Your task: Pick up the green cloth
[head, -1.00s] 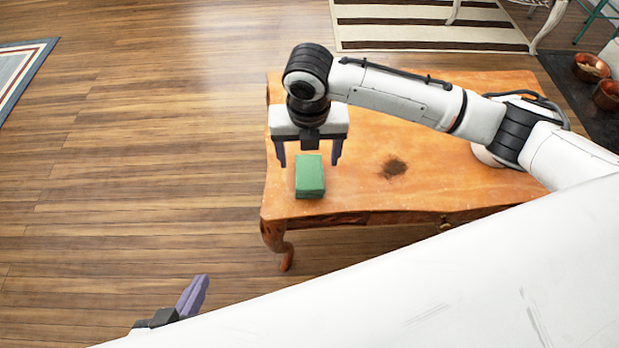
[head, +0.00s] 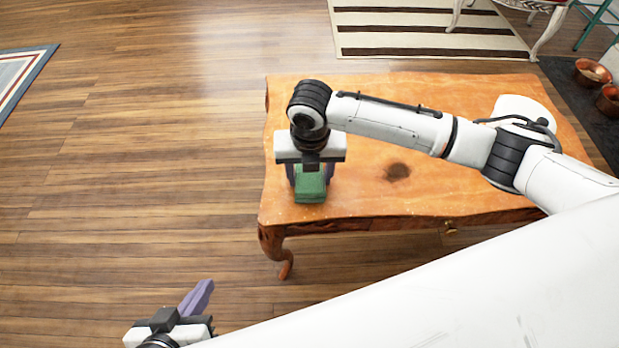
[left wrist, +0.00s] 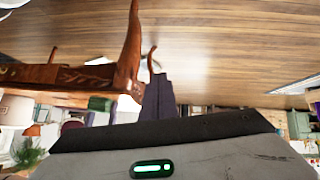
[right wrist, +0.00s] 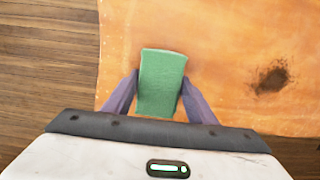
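The green cloth (head: 311,190) is a thick folded block lying near the left end of the wooden table (head: 440,190). It also shows in the right wrist view (right wrist: 160,84), slightly tilted. My right gripper (head: 311,178) is over it, pointing down, with one purple finger on each side. In the right wrist view the fingertips (right wrist: 161,80) are very close to the cloth's side edges; whether they touch is hard to tell. My left gripper (head: 200,293) is off the table at the lower left, away from the cloth. Its fingers (left wrist: 159,98) look together and empty.
The table's front left leg (head: 278,250) stands near my left gripper. A dark round mark (head: 397,171) is on the tabletop right of the cloth. Copper pots (head: 592,72) and a striped rug (head: 425,30) lie beyond.

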